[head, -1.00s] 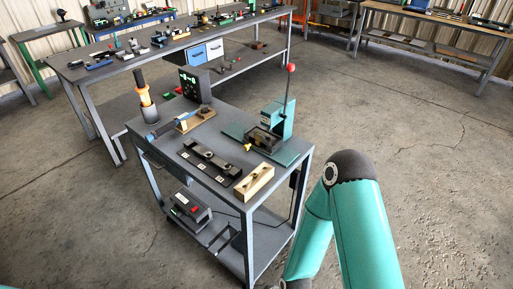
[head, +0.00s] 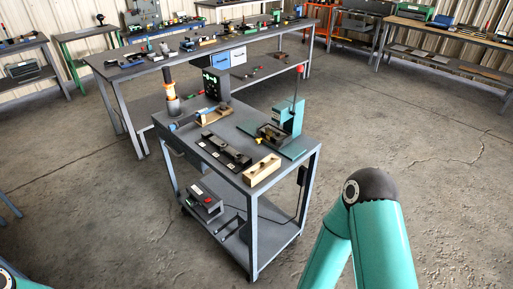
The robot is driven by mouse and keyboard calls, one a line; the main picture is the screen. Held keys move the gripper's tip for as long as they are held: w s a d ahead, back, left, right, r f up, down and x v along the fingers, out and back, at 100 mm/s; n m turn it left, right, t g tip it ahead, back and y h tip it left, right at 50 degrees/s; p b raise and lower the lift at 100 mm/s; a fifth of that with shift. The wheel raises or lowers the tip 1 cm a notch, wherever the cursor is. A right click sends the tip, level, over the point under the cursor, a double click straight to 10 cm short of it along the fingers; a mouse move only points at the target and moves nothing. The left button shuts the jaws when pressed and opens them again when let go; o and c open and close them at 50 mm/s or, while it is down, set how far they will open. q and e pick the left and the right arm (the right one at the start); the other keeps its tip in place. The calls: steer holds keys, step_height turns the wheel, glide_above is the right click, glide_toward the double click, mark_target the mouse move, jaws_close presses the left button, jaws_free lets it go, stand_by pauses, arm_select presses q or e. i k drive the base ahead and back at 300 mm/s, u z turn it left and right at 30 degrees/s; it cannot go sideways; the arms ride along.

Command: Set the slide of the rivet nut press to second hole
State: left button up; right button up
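The rivet nut press (head: 290,119) is a teal machine on the right rear part of a grey cart top. It has an upright lever with a red knob (head: 300,69). A dark slide fixture (head: 271,134) sits at its base, with a small yellow knob (head: 259,141) at its front left. The holes of the slide are too small to make out, so its setting cannot be told. My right arm shows at lower right, apart from the cart, but its gripper is out of view. My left gripper is not in view either.
The cart top (head: 204,168) also holds a wooden block (head: 262,169), a black strip fixture (head: 225,152), a blue-handled tool on a wooden base (head: 214,114), an orange-banded cylinder (head: 171,98) and a dark display box (head: 216,84). A long bench (head: 128,71) stands behind. Floor at right is clear.

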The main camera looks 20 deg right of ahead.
mark_target(278, 144)
steer(key=z, duration=1.5)
steer(key=i, duration=0.5)
steer(key=z, duration=1.25)
steer(key=i, duration=0.2)
steer(key=u, duration=3)
